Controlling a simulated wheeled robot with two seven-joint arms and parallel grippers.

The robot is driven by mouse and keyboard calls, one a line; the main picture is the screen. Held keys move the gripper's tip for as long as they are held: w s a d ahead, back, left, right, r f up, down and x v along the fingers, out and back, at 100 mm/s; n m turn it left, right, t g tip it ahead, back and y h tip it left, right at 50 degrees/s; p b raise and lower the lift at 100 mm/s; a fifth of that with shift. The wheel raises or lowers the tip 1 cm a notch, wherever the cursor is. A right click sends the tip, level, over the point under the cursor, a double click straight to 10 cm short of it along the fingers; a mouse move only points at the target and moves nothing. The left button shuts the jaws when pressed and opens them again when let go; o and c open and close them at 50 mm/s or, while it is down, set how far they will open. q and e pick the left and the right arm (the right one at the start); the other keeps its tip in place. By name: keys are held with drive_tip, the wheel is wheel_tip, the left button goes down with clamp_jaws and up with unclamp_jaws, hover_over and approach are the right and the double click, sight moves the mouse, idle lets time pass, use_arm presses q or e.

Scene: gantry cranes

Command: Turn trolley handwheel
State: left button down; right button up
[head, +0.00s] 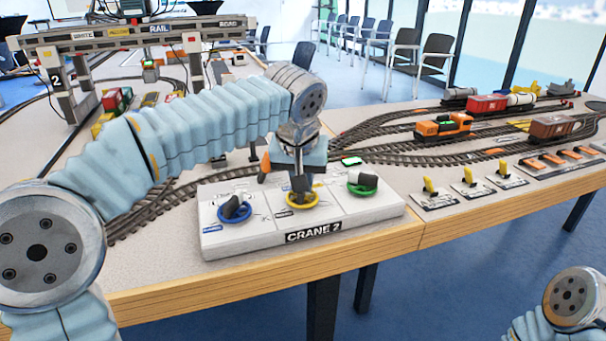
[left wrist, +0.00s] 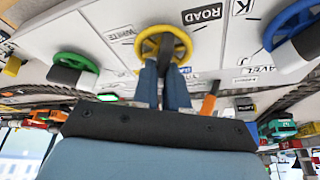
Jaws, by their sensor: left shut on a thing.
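The yellow handwheel (head: 314,197) is the middle one of three on the white CRANE 2 panel (head: 210,248). My left gripper (head: 300,188) points down onto it, shut on the wheel's dark handle. In the left wrist view the two fingers (left wrist: 164,72) meet at the dark piece across the yellow wheel (left wrist: 180,34), and WHITE and ROAD labels stand near it. The blue handwheel (head: 236,215) is on its left and the green handwheel (head: 362,190) on its right. The wheel's own name is not readable. My right gripper is out of view.
The crane girder (head: 130,36) with WHITE, RAIL and ROAD labels spans the tracks at the back left. An orange locomotive (head: 443,127) stands on tracks to the right. Yellow levers (head: 468,176) line the right table's front edge.

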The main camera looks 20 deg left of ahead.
use_arm(q)
drive_tip(key=n+y, duration=0.1)
drive_tip(key=n, duration=0.2)
drive_tip(key=n+y+p, duration=0.1)
drive_tip(key=n, duration=0.1)
drive_tip(key=shift+a+r+n+g, duration=0.1)
drive_tip(key=shift+n+g, duration=0.2)
drive_tip(key=shift+n, duration=0.1)
idle(0.3)
drive_tip(key=c, duration=1.2)
unclamp_jaws()
drive_tip(key=shift+o, duration=0.2)
drive_tip(key=p+v, duration=0.1)
drive_tip(key=v, duration=1.2)
drive_tip(key=shift+d+r, duration=0.2)
drive_tip(key=shift+r, duration=0.1)
